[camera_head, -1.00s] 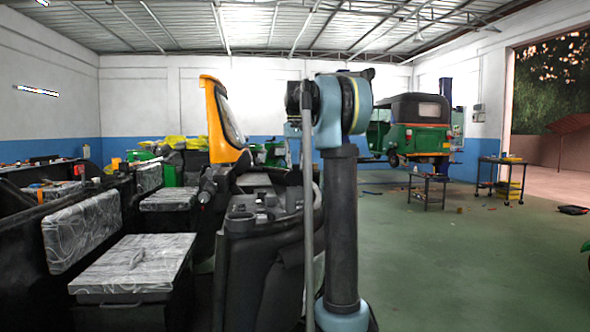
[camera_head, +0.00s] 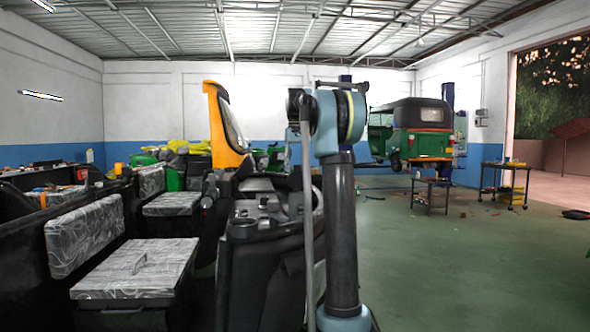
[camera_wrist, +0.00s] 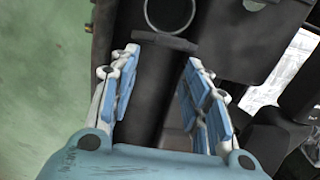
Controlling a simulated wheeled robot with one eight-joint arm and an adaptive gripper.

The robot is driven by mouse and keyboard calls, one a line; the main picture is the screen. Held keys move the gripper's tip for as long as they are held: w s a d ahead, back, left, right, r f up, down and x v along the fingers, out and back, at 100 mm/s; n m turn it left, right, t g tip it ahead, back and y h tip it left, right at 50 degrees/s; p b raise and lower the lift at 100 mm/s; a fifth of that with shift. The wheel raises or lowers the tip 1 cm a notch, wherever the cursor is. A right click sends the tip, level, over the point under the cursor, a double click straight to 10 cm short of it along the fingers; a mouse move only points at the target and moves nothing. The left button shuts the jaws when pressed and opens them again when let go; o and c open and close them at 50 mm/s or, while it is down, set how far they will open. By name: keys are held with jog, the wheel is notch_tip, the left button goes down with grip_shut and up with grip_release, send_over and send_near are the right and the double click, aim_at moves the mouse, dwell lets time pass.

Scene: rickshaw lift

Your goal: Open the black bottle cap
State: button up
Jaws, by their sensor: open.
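My gripper (camera_wrist: 161,58) is open in the wrist view, with its two blue-and-white fingers spread apart. A dark cylindrical part (camera_wrist: 160,95) shows between and beyond the fingers, with a flat black bar across it near the fingertips. A round dark piece with a pale ring outline (camera_wrist: 170,14) is at the top edge, just beyond the fingertips and cut off by the frame. I cannot tell whether this is the black bottle cap. Nothing is seen clamped in the fingers. In the head view my gripper is hidden behind my arm.
A black vehicle body (camera_head: 262,255) with a yellow front panel (camera_head: 226,125) stands close beside my arm. Grey patterned seats (camera_head: 138,268) are at left. A green rickshaw (camera_head: 418,135), a stool (camera_head: 430,194) and a trolley (camera_head: 504,180) stand farther back. The green floor at right is mostly open.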

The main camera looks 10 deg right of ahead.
jog(key=shift+r, duration=0.15)
notch_tip(320, 180, up, 12)
jog(key=shift+f, duration=0.2)
jog(key=shift+w, duration=0.1)
dwell(0.4)
